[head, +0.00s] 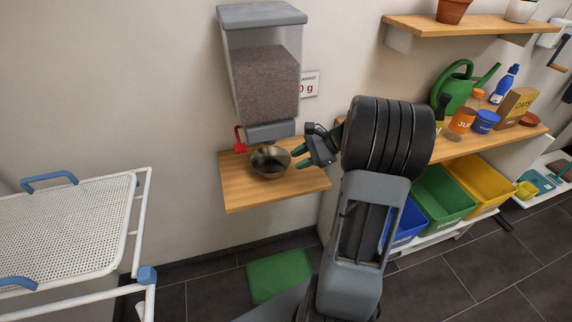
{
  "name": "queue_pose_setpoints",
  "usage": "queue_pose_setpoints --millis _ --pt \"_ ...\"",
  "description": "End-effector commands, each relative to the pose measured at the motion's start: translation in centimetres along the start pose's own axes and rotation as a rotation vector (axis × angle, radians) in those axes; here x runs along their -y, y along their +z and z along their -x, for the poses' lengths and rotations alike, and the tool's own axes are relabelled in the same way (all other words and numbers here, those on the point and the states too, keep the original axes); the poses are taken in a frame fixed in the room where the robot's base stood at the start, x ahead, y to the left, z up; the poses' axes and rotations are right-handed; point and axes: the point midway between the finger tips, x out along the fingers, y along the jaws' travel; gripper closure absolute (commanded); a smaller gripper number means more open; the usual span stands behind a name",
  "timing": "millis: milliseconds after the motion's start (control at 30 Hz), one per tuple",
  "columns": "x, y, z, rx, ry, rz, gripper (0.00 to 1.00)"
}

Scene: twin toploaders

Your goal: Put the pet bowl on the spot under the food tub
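The pet bowl (270,160) is a shiny, dark metallic bowl, upright at the wooden ledge (239,190) below the food tub. The food tub (267,82) is a clear wall dispenser with a grey lid, full of brown kibble. Its grey outlet (271,131) is above the bowl, and a red lever (239,141) hangs at its left. My gripper (300,157) is just right of the bowl, with its green-tipped fingers apart. I cannot tell whether a fingertip touches the rim. Any spot mark under the bowl is hidden.
A small sign (309,84) reading "0 g" is right of the tub. A white rack with a perforated tray (70,225) stands at left. Shelves with a green watering can (455,88) and yellow (480,180) and green (441,197) bins are at right. A green mat (279,275) lies on the floor.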

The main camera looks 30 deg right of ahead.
Motion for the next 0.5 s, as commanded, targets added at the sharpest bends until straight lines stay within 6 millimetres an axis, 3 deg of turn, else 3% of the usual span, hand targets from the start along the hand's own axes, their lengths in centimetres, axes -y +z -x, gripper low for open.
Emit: queue_pose_setpoints --millis 100,267,367,500 --pt "0.0 0.0 1.8 -0.001 -0.002 0.000 0.68" --pt "-0.1 0.3 2.9 -0.007 0.011 0.013 0.68" --pt "-0.8 2.1 1.7 -0.053 0.090 0.096 0.68" --pt "-4.0 6.4 -1.8 -0.190 0.314 0.389 0.68"
